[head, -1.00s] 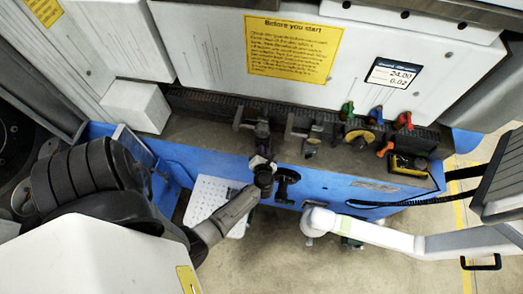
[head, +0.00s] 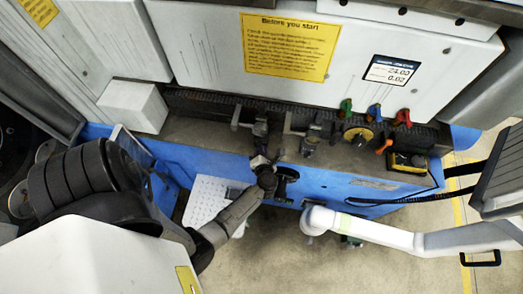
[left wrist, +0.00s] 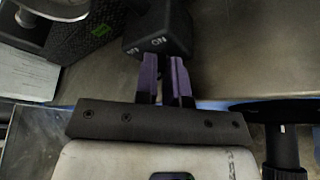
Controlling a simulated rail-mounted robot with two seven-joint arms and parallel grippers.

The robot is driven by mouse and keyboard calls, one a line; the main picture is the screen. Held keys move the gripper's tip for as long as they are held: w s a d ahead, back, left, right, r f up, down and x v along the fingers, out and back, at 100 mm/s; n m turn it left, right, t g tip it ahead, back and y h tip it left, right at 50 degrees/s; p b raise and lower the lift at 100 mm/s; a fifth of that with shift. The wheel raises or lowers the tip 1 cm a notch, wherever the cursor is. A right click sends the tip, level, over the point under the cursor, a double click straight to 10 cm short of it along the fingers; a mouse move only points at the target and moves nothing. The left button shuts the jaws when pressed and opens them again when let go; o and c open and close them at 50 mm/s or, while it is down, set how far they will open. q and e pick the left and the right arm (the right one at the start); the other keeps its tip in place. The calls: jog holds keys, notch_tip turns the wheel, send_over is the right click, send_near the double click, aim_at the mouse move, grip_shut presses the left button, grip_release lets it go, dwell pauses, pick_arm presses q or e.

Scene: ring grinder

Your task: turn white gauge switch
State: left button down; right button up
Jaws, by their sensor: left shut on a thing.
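A dark switch block (left wrist: 158,32) with white "ON" lettering shows at the top of the left wrist view. My left gripper (left wrist: 163,72) has its purple-sided fingers shut on the switch at its lower edge. In the head view my left gripper (head: 264,163) is at the front edge of the grey machine bed, below the dark clamp-like fixture at the left of the row. There the switch is too small and covered to make out clearly. I cannot tell the switch's exact turn. My right gripper is not in view.
Green, blue and red levers (head: 374,112) and a yellow dial (head: 357,137) stand to the right on the bed. A white jointed arm (head: 385,234) carries a panel at the right.

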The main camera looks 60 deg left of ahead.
pick_arm(q)
jog(key=c, duration=1.5)
grip_release()
